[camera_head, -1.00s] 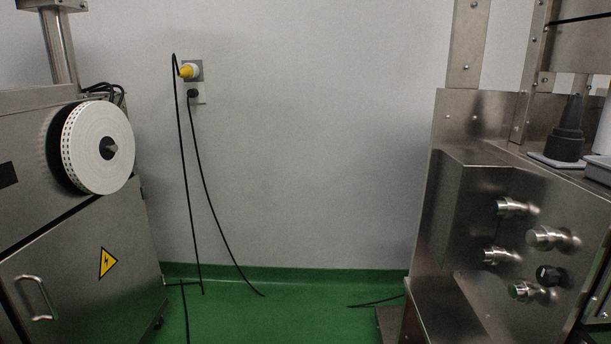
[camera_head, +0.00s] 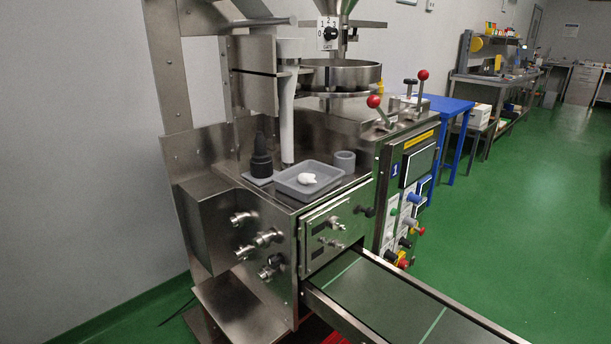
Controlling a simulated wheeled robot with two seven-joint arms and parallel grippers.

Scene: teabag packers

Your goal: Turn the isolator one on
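No part clearly marked as isolator one can be made out. A steel packing machine (camera_head: 225,165) stands in the middle of the head view. On its upper part is a small white plate with a black rotary switch (camera_head: 330,34) and small digits around it. A control panel (camera_head: 407,205) with a screen, a blue label reading 1 and several coloured knobs and buttons is on its right face. A red and yellow knob (camera_head: 403,263) sits low on that panel. The position of each switch is too small to tell. Neither of my grippers is in view.
A conveyor (camera_head: 385,298) runs out from the machine toward the lower right. A grey tray (camera_head: 297,181) with a white item lies on its top, near two levers with red balls (camera_head: 374,101). A blue table (camera_head: 452,103) stands behind. Green floor (camera_head: 520,220) is clear at right.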

